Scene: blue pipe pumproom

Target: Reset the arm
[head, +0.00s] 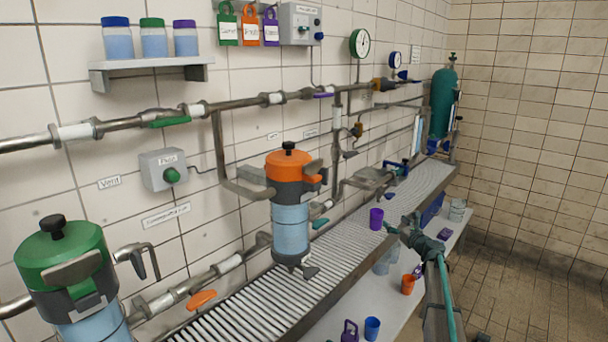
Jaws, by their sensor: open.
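My gripper (401,222) is in the right middle of the head view, at the end of my dark arm with its teal line. Its jaws are open, small in the picture, and nothing shows between them. It appears in front of the front edge of the slatted metal bench (340,238). A purple cup (376,218) stands on the bench just left of the gripper in the picture. I cannot tell how far apart they are in depth.
An orange-topped canister (289,222) and a green-topped canister (66,265) hang from wall pipes at left. A lower shelf (345,318) holds cups, including an orange cup (408,284) and a blue cup (372,328). A green cylinder (442,102) stands at the back. The tiled floor (540,290) at right is clear.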

